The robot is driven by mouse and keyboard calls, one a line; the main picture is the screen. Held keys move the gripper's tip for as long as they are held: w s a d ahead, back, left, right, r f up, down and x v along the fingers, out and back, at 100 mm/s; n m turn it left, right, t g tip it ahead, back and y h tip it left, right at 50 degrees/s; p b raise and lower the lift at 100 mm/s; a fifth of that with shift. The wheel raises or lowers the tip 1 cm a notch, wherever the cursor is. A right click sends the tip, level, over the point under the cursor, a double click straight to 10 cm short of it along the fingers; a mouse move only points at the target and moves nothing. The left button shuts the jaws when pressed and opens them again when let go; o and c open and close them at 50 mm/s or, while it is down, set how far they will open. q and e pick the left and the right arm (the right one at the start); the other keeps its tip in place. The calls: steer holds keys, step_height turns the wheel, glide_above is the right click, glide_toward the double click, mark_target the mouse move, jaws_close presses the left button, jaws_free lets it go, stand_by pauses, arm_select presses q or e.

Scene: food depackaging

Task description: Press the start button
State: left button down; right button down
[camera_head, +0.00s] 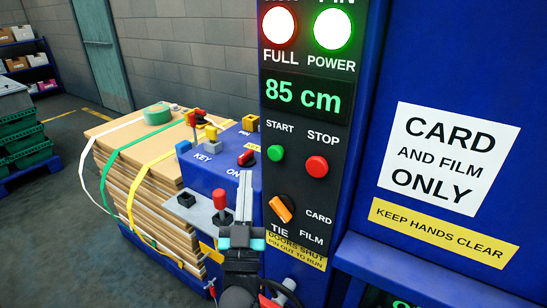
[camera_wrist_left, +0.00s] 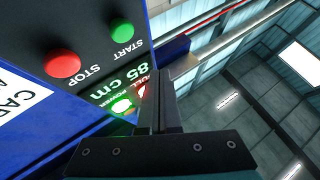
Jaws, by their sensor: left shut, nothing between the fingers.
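The green start button (camera_head: 275,153) sits on the black control panel, under the word START. In the left wrist view the start button (camera_wrist_left: 121,28) shows upside down near the top. My left gripper (camera_head: 245,176) points upward with its fingers shut and empty, a little left of and below the button in the head view. Its fingertips appear apart from the button; the exact gap in depth cannot be told. In the left wrist view the shut fingers (camera_wrist_left: 160,78) stand to the right of the button. My right gripper is not in view.
The red stop button (camera_head: 317,166) is close to the right of start. An orange selector (camera_head: 281,209) sits below. A blue box with a red-knobbed lever (camera_head: 220,199) stands left of the panel. Tied cardboard (camera_head: 150,185) is stacked at left.

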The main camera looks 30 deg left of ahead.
mark_target(276, 152)
arm_select(q)
steer(key=w+b, duration=0.2)
steer(key=w, duration=0.4)
steer(key=shift+w+d, duration=0.2)
steer(key=shift+d, duration=0.1)
stand_by(1.5)
steer(key=shift+w, duration=0.1)
steer(key=shift+w, duration=0.35)
